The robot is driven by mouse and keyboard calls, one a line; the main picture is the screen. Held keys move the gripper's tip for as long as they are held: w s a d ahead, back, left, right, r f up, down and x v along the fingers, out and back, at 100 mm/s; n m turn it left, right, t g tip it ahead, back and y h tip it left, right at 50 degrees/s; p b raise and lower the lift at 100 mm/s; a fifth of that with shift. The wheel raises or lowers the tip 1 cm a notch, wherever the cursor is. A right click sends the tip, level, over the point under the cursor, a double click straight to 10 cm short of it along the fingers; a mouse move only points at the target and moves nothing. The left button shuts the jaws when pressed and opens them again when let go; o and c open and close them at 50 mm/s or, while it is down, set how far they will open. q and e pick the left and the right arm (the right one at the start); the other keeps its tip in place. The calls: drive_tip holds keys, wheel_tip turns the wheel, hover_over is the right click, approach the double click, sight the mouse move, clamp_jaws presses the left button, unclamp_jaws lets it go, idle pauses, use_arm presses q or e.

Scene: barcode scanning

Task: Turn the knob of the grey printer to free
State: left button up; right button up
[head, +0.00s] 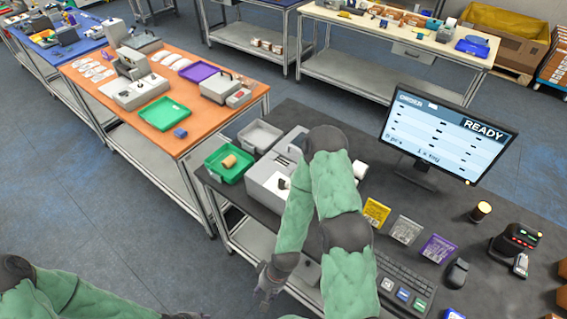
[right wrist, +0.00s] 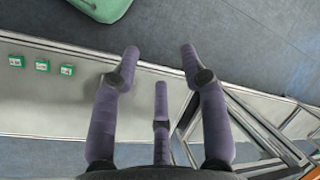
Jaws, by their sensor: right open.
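The grey printer (head: 262,190) stands on the dark table in the middle of the head view, partly hidden behind my right arm. A small dark part (head: 283,183) shows on it beside my sleeve; I cannot tell whether it is the knob or how it is set. My right gripper (head: 267,288) hangs in front of the printer, below it in the picture and apart from it. In the right wrist view its fingers (right wrist: 160,52) are spread with nothing between them. Only my left arm's sleeve shows at the bottom left; its gripper is out of view.
A green tray (head: 222,174) with a tan roll and a grey tray (head: 250,135) stand left of the printer. A monitor (head: 450,130) reading READY, coloured packets, a keyboard (head: 405,280) and a scanner (head: 515,242) lie to the right.

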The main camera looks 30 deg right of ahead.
drive_tip(key=w+d+r+n+p, duration=0.1)
drive_tip(key=w+d+r+p, duration=0.1)
drive_tip(key=w+r+p, duration=0.3)
wheel_tip(320, 180, up, 27)
drive_tip(key=n+h, duration=0.4)
drive_tip(key=n, duration=0.2)
hover_over(283, 183)
drive_tip(key=f, duration=0.7)
drive_tip(key=f+p, duration=0.1)
drive_tip(key=f, duration=0.2)
drive_tip(key=shift+w+d+f, duration=0.2)
drive_tip(key=shift+w+d, duration=0.2)
clamp_jaws()
